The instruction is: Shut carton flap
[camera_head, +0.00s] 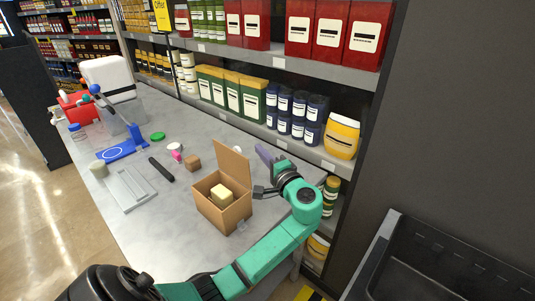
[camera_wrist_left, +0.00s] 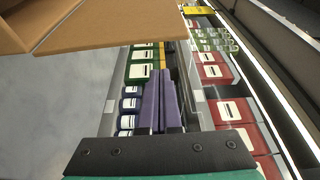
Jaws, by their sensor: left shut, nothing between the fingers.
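The open brown carton (camera_head: 222,213) stands on the grey table with a pale yellow block (camera_head: 221,193) inside. Its tall flap (camera_head: 232,163) stands up at the back edge. My left gripper (camera_head: 262,153), with purple fingers, is behind and right of the flap, between it and the shelf. Its fingers are shut and empty, and a small gap shows between them and the flap. In the left wrist view the shut fingers (camera_wrist_left: 160,100) point toward the shelf, and the brown cardboard (camera_wrist_left: 115,22) fills the top left. My right gripper is not in view.
Shelves with green boxes (camera_head: 232,95) and a yellow jar (camera_head: 342,136) stand close behind my gripper.

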